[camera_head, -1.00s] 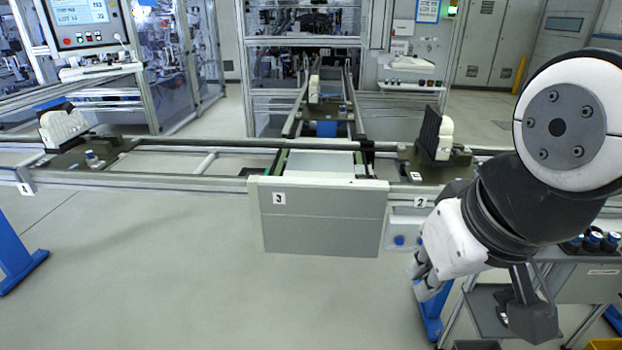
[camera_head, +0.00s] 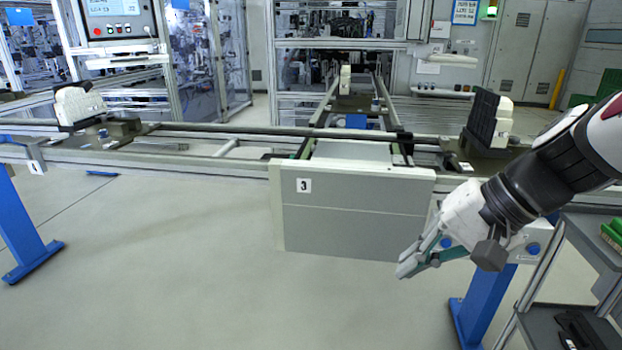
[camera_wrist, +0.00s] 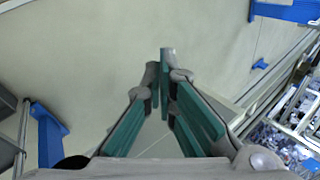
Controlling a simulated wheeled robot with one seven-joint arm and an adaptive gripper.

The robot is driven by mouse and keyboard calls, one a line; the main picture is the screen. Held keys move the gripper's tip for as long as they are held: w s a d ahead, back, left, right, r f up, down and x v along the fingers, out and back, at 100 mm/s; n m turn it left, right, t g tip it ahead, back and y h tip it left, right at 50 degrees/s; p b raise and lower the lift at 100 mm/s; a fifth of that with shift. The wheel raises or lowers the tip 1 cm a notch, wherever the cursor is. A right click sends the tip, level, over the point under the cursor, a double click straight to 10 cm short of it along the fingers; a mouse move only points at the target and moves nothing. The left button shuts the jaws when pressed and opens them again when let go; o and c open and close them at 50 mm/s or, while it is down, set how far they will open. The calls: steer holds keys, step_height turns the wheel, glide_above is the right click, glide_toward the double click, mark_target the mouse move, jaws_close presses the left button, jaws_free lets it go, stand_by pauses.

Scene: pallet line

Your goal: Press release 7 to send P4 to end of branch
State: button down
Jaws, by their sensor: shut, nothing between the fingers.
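My gripper (camera_head: 405,268) is shut and empty, low in front of the right part of the line, by the lower right corner of the grey panel marked 3. In the wrist view its fingers (camera_wrist: 165,60) meet above bare floor. A blue button (camera_head: 533,249) sits on a light box under the rail, right of my gripper. No label 7 or P4 can be read. Pallets on the line carry a white part at left (camera_head: 78,106), a black and white part at right (camera_head: 489,120) and a white part on the branch (camera_head: 345,80).
The grey panel marked 3 (camera_head: 355,215) hangs from the front rail. A label 1 or 4 (camera_head: 36,167) is at the left rail. Blue legs (camera_head: 30,230) stand on the floor. A dark shelf cart (camera_head: 590,260) is at right. The floor in front is clear.

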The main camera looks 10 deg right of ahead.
mark_target(446, 243)
steer(key=w+d+f+m+t+y+b, duration=0.2)
steer(key=w+d+f+m+t+b, duration=0.25)
steer(key=w+d+f+b, duration=0.55)
steer(key=w+d+f+m+t+h+b, duration=0.1)
steer(key=w+d+f+m+t+b, duration=0.1)
steer(key=d+f, duration=0.4)
steer(key=w+d+f+m+t+h+b, duration=0.1)
steer(key=w+d+f+m+b, duration=0.2)
steer(key=d+f, duration=0.3)
steer(key=shift+w+d+f+m+t+h+b, duration=0.15)
steer(key=shift+d+f+m+t+h+b, duration=0.2)
steer(key=shift+m+b, duration=0.3)
steer(key=w+d+p, duration=0.1)
steer(key=w+d, duration=0.1)
steer(key=w, duration=0.6)
steer(key=shift+w+p, duration=0.2)
steer(key=shift+p, duration=0.1)
steer(key=shift+w+d, duration=0.1)
steer(key=shift+w+d+b, duration=0.15)
steer(key=shift+w+b, duration=0.15)
